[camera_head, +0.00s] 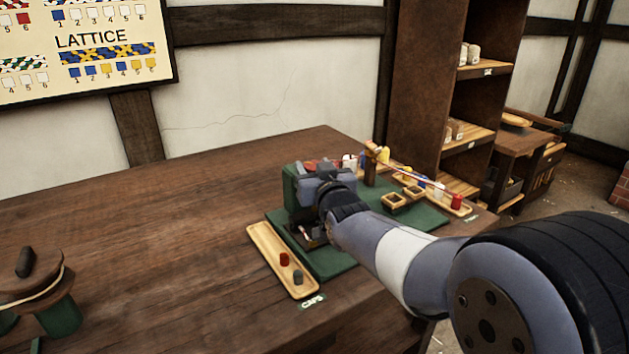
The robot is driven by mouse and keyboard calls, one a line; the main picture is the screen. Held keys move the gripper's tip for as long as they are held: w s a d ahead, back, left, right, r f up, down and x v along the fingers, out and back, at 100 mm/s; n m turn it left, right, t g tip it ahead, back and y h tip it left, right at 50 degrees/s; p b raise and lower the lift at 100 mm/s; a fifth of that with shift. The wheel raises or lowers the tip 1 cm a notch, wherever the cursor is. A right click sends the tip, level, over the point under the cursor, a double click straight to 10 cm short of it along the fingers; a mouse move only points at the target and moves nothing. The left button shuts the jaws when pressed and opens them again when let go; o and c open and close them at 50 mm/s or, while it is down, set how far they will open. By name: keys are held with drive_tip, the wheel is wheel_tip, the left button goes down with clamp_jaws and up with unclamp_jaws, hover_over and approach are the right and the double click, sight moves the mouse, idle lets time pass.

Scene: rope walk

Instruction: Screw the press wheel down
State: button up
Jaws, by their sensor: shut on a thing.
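The green press (289,188) stands on a green mat at the far right part of the bench, mostly hidden behind my gripper. My gripper (320,172) is at the top of the press, with my arm reaching in from the lower right. A red press wheel (312,165) shows in small parts just beyond my gripper. My gripper is shut on it, though the fingers' contact is too small and covered to see well. Below, a dark opening at the press base (306,236) holds something small and pale.
A wooden tray labelled CAPS (262,243) holds a red and a grey cap in front of the press. A wooden post (370,165), small square trays (397,201) and a long tray lie right. Bare bench (160,250) lies left.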

idle(0.4)
drive_tip(key=o, duration=1)
drive_tip(key=v, duration=1)
drive_tip(key=shift+s+d, duration=0.1)
drive_tip(key=shift+s, duration=0.3)
drive_tip(key=shift+w, duration=0.1)
drive_tip(key=x, duration=1)
drive_tip(key=shift+w, duration=0.35)
drive_tip(key=shift+p, duration=0.3)
